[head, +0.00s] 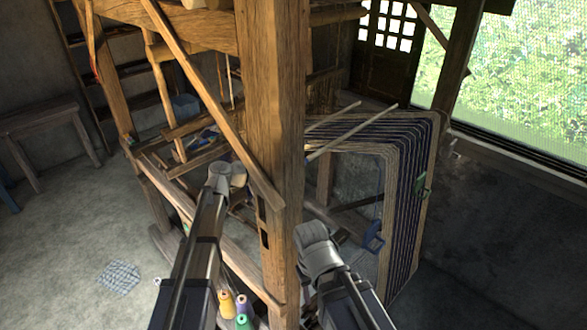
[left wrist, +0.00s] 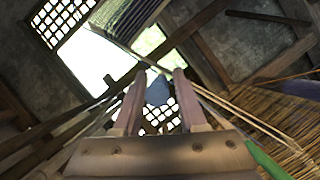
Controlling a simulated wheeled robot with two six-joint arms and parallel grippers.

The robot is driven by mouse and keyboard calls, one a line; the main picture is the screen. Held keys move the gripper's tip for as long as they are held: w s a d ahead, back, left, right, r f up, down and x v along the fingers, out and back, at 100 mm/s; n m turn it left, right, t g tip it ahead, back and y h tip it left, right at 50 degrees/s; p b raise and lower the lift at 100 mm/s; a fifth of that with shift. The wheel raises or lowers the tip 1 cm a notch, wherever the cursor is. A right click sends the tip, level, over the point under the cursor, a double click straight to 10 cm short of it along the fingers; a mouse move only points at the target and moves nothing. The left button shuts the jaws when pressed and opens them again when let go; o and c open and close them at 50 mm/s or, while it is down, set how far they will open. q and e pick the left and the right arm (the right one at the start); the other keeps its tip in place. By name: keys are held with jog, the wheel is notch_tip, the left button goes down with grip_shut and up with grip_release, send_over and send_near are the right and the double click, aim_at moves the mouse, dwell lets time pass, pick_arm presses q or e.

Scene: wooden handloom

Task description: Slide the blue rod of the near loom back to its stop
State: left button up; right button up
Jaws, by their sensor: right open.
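The near loom is a timber frame with a thick upright post (head: 268,130) in front of me. A small blue piece (head: 375,238) shows low beside the dark striped threads; I cannot tell whether it belongs to the rod.
Dark striped threads (head: 408,150) hang at the right of the loom. Two pale sticks (head: 352,132) jut out above them. Thread cones (head: 242,304) stand low near the post. A wooden table (head: 42,118) is at the left. The floor (head: 70,240) at left is mostly clear.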

pick_arm(q)
grip_shut()
dwell(1.1)
